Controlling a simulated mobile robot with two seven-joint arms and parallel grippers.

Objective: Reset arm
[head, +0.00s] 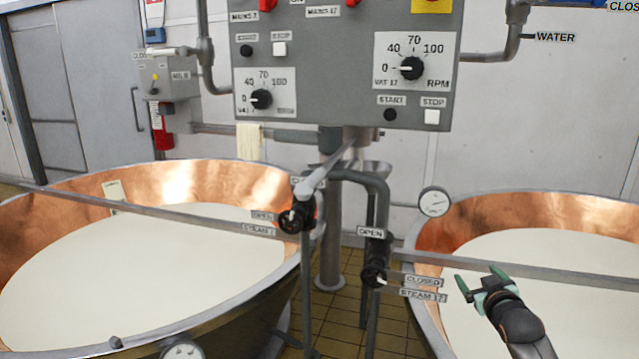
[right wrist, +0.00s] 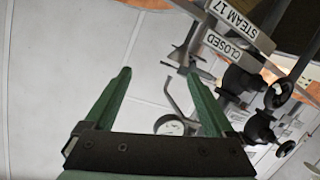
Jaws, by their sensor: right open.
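My right gripper (head: 481,282) is in the lower right of the head view, over the right copper vat (head: 565,207). Its green fingers are apart and nothing is between them. In the right wrist view the open fingers (right wrist: 155,85) point toward the pale wall, with the valves and the CLOSED and STEAM 17 labels beyond the right-hand finger. In the head view the gripper is to the right of the steam 17 valve (head: 374,274) and apart from it in the picture. My left gripper is not in view.
A control panel (head: 330,80) with dials and buttons hangs above the middle. The left vat (head: 180,180) holds white liquid, as does the right one. Pipes, a second valve (head: 297,217) and a round gauge (head: 435,202) stand between the vats. Tiled floor (head: 345,320) shows below.

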